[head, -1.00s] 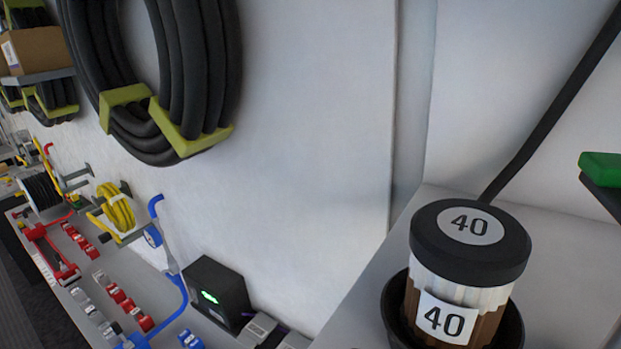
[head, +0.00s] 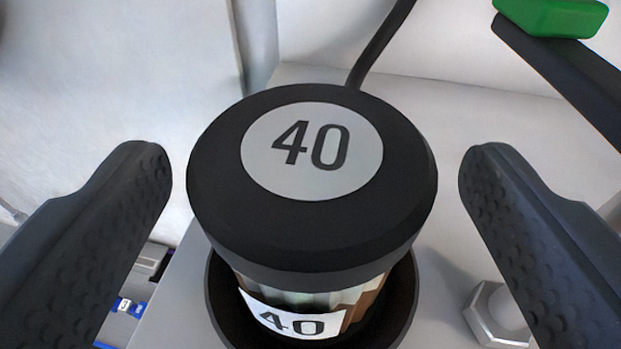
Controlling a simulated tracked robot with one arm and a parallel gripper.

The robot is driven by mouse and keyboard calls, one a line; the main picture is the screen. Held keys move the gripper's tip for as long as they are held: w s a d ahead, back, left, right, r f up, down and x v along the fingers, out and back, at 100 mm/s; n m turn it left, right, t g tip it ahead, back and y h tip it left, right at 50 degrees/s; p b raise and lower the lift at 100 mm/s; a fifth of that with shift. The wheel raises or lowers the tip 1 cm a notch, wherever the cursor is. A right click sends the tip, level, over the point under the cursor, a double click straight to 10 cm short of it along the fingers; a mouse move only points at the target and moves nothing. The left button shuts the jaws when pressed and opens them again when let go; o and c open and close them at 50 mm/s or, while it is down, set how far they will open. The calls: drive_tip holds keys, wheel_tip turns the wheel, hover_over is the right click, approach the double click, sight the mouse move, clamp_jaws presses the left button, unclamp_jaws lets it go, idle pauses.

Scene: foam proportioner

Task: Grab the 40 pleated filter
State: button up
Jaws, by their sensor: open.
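The 40 pleated filter (head: 312,235) stands upright in a round black cup (head: 408,285) in the middle of the head view. It has a black cap with a white disc marked 40, and a pleated white and brown body with a second 40 label. My gripper (head: 316,185) is open, with one dark, dimpled finger on each side of the cap. A gap shows between each finger and the cap, so neither appears to touch it. The lower part of the filter is hidden inside the cup.
A green-topped black lever (head: 552,16) reaches in at the upper right. A large hex bolt (head: 497,312) stands at the lower right, close to the right finger. A black hose (head: 382,45) rises behind the filter. The grey ledge (head: 470,95) is otherwise clear.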

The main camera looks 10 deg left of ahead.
sight(311, 134)
drive_tip(key=shift+p+x, duration=0.65)
drive_tip(key=shift+x, duration=1.35)
drive_tip(key=shift+r, duration=0.1)
drive_tip(key=c, duration=1.1)
drive_tip(key=shift+r, duration=0.1)
